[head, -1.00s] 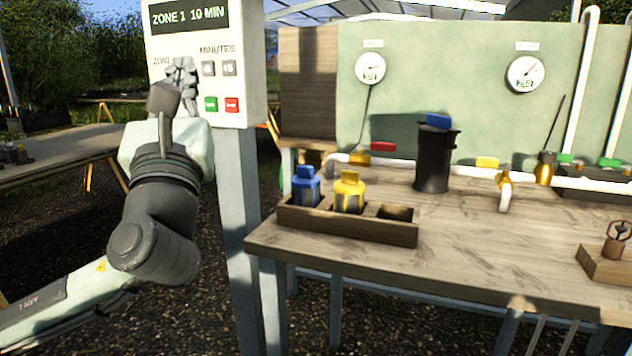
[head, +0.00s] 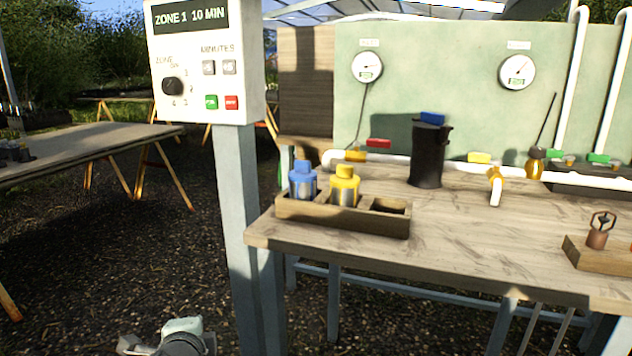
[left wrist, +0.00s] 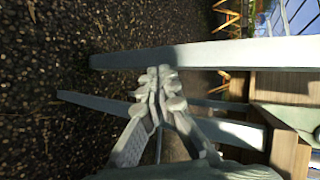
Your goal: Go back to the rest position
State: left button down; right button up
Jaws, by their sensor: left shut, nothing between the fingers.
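My left gripper (left wrist: 158,85) shows in the left wrist view with its fingers together and nothing between them. It is in free air over dark gravel, with the bench legs beyond it. In the head view only part of my left arm shows at the bottom edge, left of the post; the gripper's fingers are not clear there. My right gripper is in neither view. The control box (head: 205,62) on its post reads ZONE 1 10 MIN, and its black knob (head: 173,86) is uncovered.
A wooden workbench (head: 470,240) fills the right side. On it are a wooden holder (head: 340,222) with a blue-capped bottle (head: 302,180) and a yellow-capped bottle (head: 344,186), and a black canister (head: 428,155). A trestle table (head: 90,150) stands at left. The gravel between is clear.

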pick_arm(q)
jog(key=s+a+f+n+g+h, duration=0.2)
jog(key=s+f+n+g, duration=0.6)
jog(key=s+f, duration=1.8)
notch_tip(320, 180, down, 3)
jog(key=a+n, duration=0.2)
jog(key=n, duration=0.3)
jog(key=shift+s+n+g, duration=0.3)
jog(key=shift+s, duration=0.05)
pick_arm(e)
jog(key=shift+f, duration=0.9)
pick_arm(q)
jog(key=shift+r, duration=0.1)
